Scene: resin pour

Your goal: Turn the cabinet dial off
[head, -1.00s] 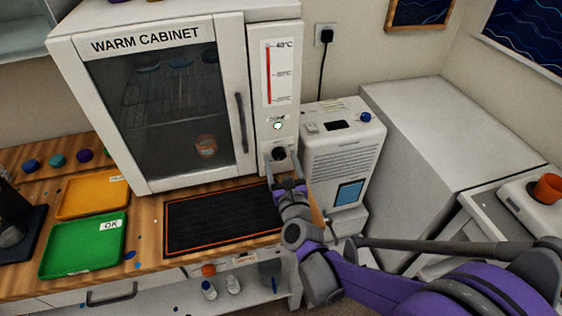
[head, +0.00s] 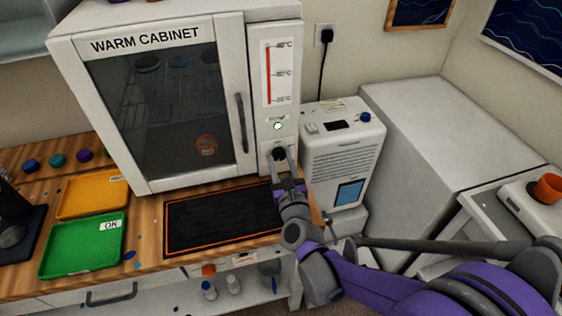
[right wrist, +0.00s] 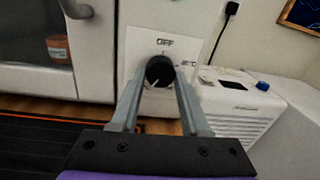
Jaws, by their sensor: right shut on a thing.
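The warm cabinet (head: 145,42) stands on the bench with its glass door closed. Its black dial (head: 279,153) is low on the right-hand panel, under a small lit lamp (head: 277,126). In the right wrist view the dial (right wrist: 160,70) has an OFF label (right wrist: 165,42) above it and a temperature label to its right. A pale mark shows at the dial's lower left, too small to read surely. My right gripper (head: 280,160) is shut on the dial, a finger on each side, also in the right wrist view (right wrist: 160,80). My left gripper is not in view.
A black mat (head: 222,222) with an orange border lies before the cabinet. A green tray (head: 82,246) and an orange tray (head: 92,197) lie at left. A white unit with a blue screen (head: 340,150) stands close right of the dial. Bottles stand on the shelf below.

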